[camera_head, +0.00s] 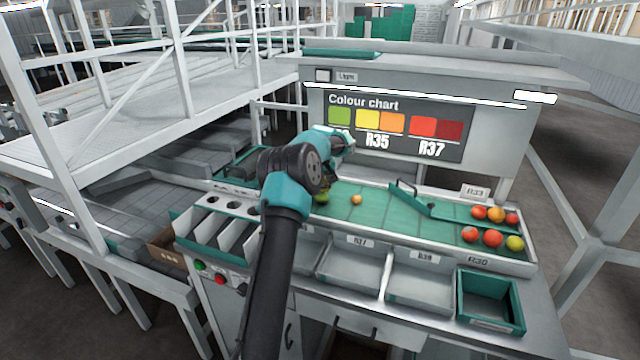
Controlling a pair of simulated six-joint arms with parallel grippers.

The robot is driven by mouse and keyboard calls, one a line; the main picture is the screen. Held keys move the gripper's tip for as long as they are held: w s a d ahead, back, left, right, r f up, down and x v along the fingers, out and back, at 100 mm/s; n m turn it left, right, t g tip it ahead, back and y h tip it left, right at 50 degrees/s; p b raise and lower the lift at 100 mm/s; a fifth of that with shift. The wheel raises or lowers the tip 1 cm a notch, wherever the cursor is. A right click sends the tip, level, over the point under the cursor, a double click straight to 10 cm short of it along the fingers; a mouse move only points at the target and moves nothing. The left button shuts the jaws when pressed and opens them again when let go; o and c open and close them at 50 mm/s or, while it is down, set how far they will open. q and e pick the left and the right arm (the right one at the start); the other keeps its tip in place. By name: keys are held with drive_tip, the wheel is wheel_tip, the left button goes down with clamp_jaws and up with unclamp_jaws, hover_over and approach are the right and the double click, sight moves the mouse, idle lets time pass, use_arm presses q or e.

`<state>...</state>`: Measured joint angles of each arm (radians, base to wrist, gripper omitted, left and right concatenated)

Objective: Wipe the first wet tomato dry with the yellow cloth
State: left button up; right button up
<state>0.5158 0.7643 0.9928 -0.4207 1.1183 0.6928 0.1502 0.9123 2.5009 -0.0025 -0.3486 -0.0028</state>
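The arm coming in from the lower left of centre is my left one. Its wrist (335,142) is over the green sorting mat (385,215). The gripper end is mostly hidden behind the arm, near a green tomato (321,198), so its opening and any contact cannot be told. A small orange tomato (356,200) lies alone on the mat to the right. Several red, orange and yellow-green tomatoes (493,238) sit at the mat's right end. Wetness cannot be made out. I cannot pick out the yellow cloth. My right gripper is not in view.
A green angled divider (412,198) stands on the mat before the right-hand tomatoes. Grey bins (420,285) and a green crate (490,300) line the front. A colour chart (393,125) stands behind. The mat's middle is clear.

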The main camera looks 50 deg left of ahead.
use_arm(q)
drive_tip(key=shift+r, duration=2.6)
drive_tip(key=shift+d, duration=0.15)
